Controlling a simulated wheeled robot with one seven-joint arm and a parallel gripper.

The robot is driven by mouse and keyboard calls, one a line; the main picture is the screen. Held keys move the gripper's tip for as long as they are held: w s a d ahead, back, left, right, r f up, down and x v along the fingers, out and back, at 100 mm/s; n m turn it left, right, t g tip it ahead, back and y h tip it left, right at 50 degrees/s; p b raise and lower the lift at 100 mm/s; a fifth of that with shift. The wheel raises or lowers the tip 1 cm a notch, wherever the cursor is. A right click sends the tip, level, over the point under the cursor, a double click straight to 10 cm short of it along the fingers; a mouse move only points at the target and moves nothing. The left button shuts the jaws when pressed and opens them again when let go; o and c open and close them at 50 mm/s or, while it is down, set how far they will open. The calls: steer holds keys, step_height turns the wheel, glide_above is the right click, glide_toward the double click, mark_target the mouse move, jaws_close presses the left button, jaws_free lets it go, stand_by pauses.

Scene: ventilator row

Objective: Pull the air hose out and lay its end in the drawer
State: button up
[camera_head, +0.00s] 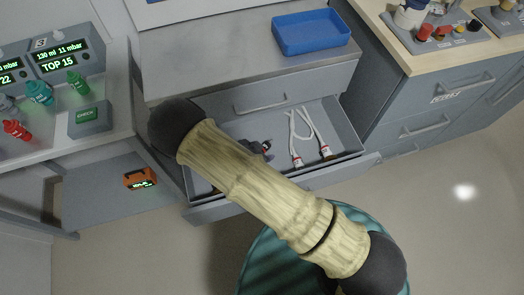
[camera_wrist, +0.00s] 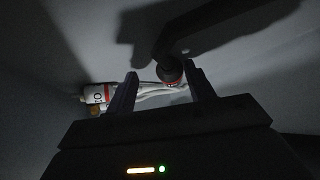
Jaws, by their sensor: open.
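The open drawer (camera_head: 345,125) is grey and holds a looped white hose (camera_head: 305,122) with two red-and-white labelled ends, (camera_head: 298,160) and (camera_head: 326,152). A small dark piece with a red spot (camera_head: 264,147) lies left of them, partly behind my arm. My gripper (camera_wrist: 163,78) is open in the wrist view, its two dark fingers apart. Beyond and between the fingertips is a round dark end with a red ring (camera_wrist: 170,74). White hose (camera_wrist: 155,92) runs behind the fingers, and a labelled end (camera_wrist: 95,94) is left of them. In the head view my arm hides most of my gripper.
A blue tray (camera_head: 310,33) stands on the counter above the drawer. At left, a shelf holds display units (camera_head: 60,58), green and red fittings, and a grey box (camera_head: 90,119). An orange device (camera_head: 140,179) is lower left. Floor at right is clear.

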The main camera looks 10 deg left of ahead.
steer(key=p+v, duration=0.3)
steer(key=v, duration=1.4)
steer(key=shift+r+p, duration=0.2)
steer(key=shift+p, duration=0.15)
step_height(320, 180, up, 8)
steer(key=p, duration=0.8)
steer(key=shift+f, duration=0.1)
